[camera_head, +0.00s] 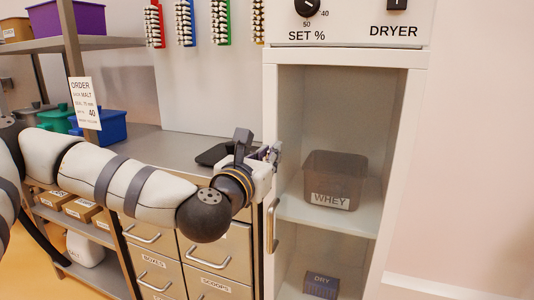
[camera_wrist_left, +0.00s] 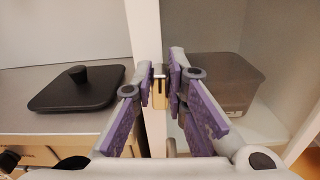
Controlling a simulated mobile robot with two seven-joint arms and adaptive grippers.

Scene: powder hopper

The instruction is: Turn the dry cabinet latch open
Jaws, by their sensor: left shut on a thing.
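The dry cabinet (camera_head: 408,110) is tall and white, with a glazed front, on the right in the head view. Its door appears shut. A vertical door handle (camera_head: 271,226) is on its left side. My left gripper (camera_head: 273,154) is at the cabinet's left edge, above that handle. In the left wrist view, the fingertips of my left gripper (camera_wrist_left: 161,84) are closed on the latch (camera_wrist_left: 159,94), a small metal and brass-coloured piece on the white frame. The fingers hide most of the latch, and its turn angle is hard to tell. My right gripper is out of view.
A WHEY bin (camera_head: 335,180) and a box marked DRY (camera_head: 321,284) stand inside the cabinet. A black lid (camera_wrist_left: 76,88) lies on the counter left of the cabinet. Drawers (camera_head: 215,250) are below the counter. Shelves with bins are at far left.

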